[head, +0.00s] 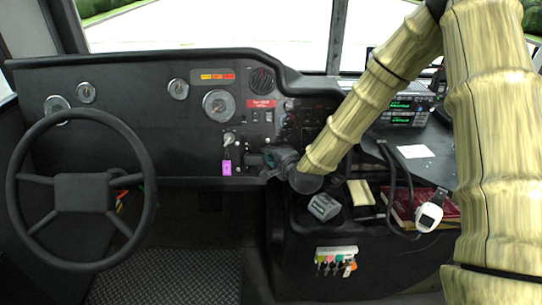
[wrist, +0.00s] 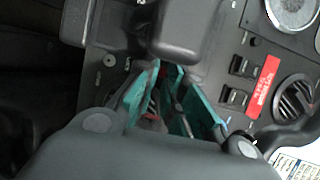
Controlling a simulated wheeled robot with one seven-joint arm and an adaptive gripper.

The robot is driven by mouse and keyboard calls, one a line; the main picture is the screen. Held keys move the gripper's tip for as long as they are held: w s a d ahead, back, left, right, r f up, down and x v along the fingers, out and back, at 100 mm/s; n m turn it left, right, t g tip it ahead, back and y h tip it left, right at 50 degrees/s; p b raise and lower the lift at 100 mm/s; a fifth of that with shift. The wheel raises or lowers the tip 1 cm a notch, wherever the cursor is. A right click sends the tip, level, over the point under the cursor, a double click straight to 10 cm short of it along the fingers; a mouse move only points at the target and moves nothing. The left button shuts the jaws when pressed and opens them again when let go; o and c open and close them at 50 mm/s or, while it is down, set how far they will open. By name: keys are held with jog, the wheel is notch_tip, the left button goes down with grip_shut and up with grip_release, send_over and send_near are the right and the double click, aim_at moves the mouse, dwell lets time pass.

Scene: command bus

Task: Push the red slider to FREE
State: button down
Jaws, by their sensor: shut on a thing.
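My gripper (head: 268,158) is at the dashboard, right of the key with the purple tag, and my forearm comes in from the right. In the wrist view its teal-padded fingers (wrist: 168,80) are drawn close together at the tips. A small red part, which looks like the red slider (wrist: 151,118), shows between the pads, mostly hidden by the fingers. In the head view the slider is hidden behind my gripper. No FREE marking can be read in either view.
A purple key tag (head: 226,168) hangs just left of my gripper. The steering wheel (head: 82,193) stands at the left. A dark block (wrist: 190,30) sits close to the fingertips. Switches (wrist: 238,82) and a red label (wrist: 264,86) are nearby. A grey box (head: 323,207) lies below my wrist.

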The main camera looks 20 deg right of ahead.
jog(key=shift+w+r, duration=0.1)
jog(key=shift+r, duration=0.05)
jog(key=c, duration=1.5)
grip_release()
jog(key=v, duration=1.2)
jog(key=shift+d, duration=0.1)
